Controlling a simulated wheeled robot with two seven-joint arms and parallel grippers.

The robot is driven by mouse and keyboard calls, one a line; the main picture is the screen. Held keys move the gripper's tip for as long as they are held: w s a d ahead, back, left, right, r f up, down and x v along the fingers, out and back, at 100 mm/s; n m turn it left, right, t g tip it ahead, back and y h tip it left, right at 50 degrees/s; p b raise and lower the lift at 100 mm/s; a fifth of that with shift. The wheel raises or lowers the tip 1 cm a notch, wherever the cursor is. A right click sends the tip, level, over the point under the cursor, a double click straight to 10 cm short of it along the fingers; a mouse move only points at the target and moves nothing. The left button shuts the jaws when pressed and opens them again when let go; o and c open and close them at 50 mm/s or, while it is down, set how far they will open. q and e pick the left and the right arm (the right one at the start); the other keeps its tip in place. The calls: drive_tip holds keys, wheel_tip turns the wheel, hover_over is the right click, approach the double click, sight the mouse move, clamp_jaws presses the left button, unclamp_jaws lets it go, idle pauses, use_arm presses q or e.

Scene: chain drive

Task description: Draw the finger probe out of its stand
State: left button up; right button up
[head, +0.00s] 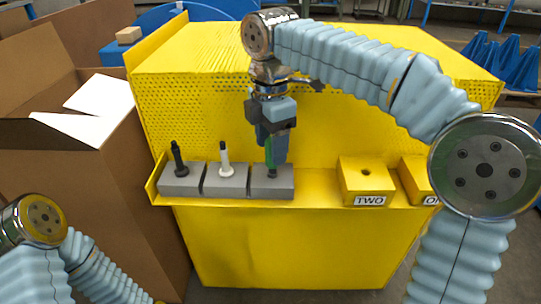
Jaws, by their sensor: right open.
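Three grey stands sit in a row on the yellow ledge. The left stand (181,186) holds a black tool (177,156) upright, and the middle stand (226,184) holds a white tool (225,158) upright. The right stand (272,187) holds a tool with a green part (269,152) and a dark lower end. No label shows which is the finger probe. My right gripper (275,151) points down over the right stand, its open jaws around the green-handled tool, partly hiding it. Contact cannot be told. My left arm shows at the lower left; its gripper is out of view.
A yellow block marked TWO (366,183) with a hole on top stands right of the stands. Another labelled yellow block (414,178) is partly behind my right arm. The perforated yellow housing (200,105) rises behind the ledge. An open cardboard box (90,190) stands left.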

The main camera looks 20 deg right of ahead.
drive_tip(key=shift+f, duration=1.2)
clamp_jaws()
drive_tip(key=shift+r+p, duration=2.45)
drive_tip(key=shift+r, duration=2.15)
